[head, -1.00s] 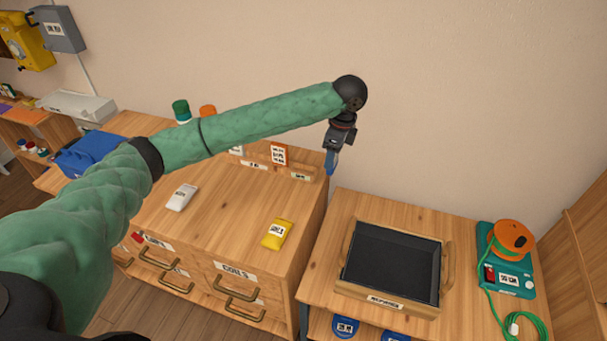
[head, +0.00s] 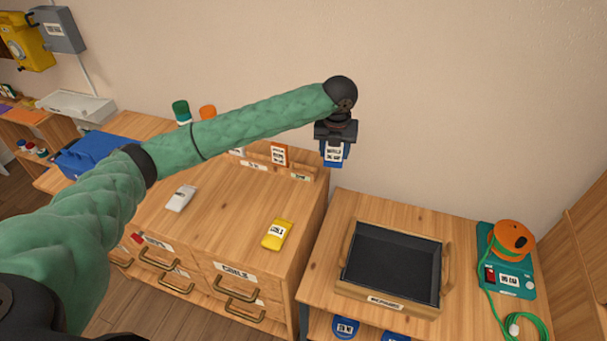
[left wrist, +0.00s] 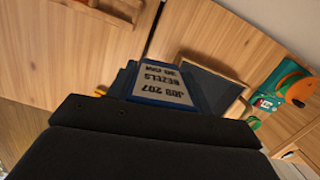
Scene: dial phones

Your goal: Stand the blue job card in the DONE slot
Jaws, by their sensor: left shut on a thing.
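My left gripper (head: 335,138) is shut on the blue job card (head: 333,154). It holds the card upright in the air, above the right back corner of the drawer cabinet, label facing the head camera. My right gripper is not in view.
To the right, a lower table holds a dark tray (head: 394,262) and an orange cable reel (head: 513,238). A blue case (head: 90,154) is at the left.

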